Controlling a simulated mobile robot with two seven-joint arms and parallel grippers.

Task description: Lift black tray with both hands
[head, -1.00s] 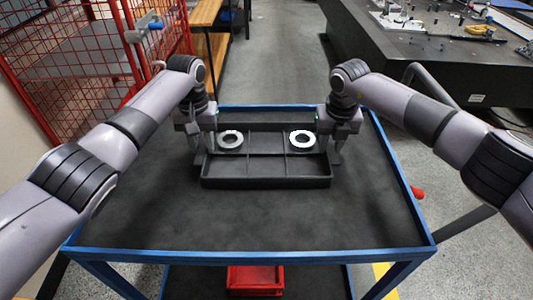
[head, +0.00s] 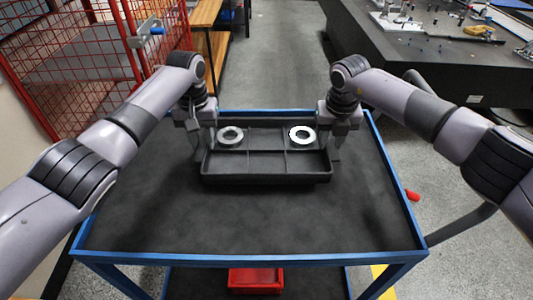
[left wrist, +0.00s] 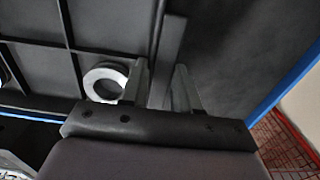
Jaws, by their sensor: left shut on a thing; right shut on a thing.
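The black tray (head: 266,179) is a shallow, divided tray, level over the dark top of a blue-framed cart, and seems raised a little above it. A white ring (head: 231,142) lies in its back left compartment and another white ring (head: 302,142) in its back right. My left gripper (head: 203,150) is shut on the tray's left side wall. In the left wrist view its fingers (left wrist: 162,88) straddle the wall, beside one ring. My right gripper (head: 334,150) is shut on the right side wall. The tray's underside is hidden.
The cart top (head: 250,225) is otherwise bare. A red bin (head: 255,279) sits on its lower shelf. A red mesh cage (head: 75,75) stands at left, a wooden bench (head: 208,15) behind, and a dark table with parts (head: 440,60) at back right.

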